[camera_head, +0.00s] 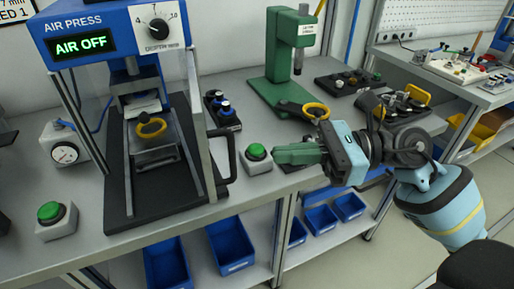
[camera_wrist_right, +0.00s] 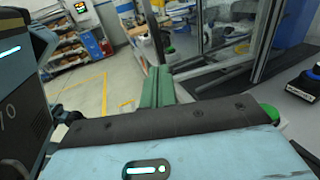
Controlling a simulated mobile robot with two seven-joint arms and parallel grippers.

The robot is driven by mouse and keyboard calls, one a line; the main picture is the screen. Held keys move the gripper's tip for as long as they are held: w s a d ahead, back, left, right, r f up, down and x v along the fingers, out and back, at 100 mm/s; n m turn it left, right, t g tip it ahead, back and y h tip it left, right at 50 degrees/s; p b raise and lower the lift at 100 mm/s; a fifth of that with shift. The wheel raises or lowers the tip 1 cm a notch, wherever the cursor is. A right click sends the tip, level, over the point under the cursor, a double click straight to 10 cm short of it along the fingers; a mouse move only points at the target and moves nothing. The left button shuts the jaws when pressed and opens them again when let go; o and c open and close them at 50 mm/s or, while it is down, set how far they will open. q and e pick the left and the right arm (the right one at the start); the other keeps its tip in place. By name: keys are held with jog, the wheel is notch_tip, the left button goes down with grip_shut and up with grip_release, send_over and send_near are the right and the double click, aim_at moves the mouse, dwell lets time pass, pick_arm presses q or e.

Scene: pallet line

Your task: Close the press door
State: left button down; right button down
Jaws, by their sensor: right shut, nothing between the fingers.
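The air press (camera_head: 118,28) has a blue head with a lit "AIR OFF" display. Its clear, metal-framed door (camera_head: 203,140) appears to stand open along the right side of the press, seen nearly edge-on, with a black handle (camera_head: 231,160) on its outer side. Inside is a fixture with a yellow ring (camera_head: 151,128). My right gripper (camera_head: 279,153) is shut and empty, right of the handle and apart from it, with its green fingers pointing left. Its fingers also show in the right wrist view (camera_wrist_right: 157,85). My left gripper is not in view.
A green-button box (camera_head: 257,157) sits between the handle and my right fingers. Another green-button box (camera_head: 53,218) and a gauge (camera_head: 66,153) are left of the press. A green arbor press (camera_head: 287,60) stands behind. Blue bins (camera_head: 230,245) sit below the bench.

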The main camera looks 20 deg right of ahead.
jog(key=p+x, duration=0.1)
jog(key=x, duration=0.4)
jog(key=shift+w+a, duration=0.1)
jog(key=shift+a, duration=0.25)
